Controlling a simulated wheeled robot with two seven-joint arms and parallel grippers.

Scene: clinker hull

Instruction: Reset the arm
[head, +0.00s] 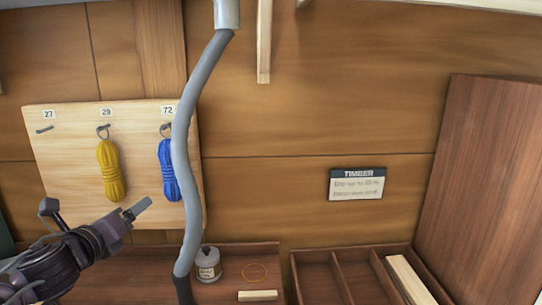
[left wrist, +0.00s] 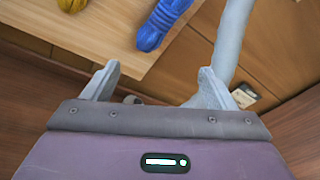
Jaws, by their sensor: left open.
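My left gripper (head: 137,209) reaches in from the lower left of the head view, in front of the pegboard. In the left wrist view its two pale fingers (left wrist: 154,84) stand wide apart, and I see nothing held between them. The pale wooden pegboard (head: 68,160) carries a yellow rope coil (head: 111,172) under label 29 and a blue rope coil (head: 168,172) under label 72. The peg under label 27 is bare. The blue coil also shows ahead of the fingers in the left wrist view (left wrist: 160,25). My right gripper is not in view.
A curved grey pipe (head: 182,150) hangs in front of the board, right of my left gripper. A small jar (head: 208,266) and a pale block (head: 258,296) stand on the brown shelf. A divided tray (head: 318,272) holds pale timber (head: 410,280). A tall brown panel (head: 485,180) stands at right.

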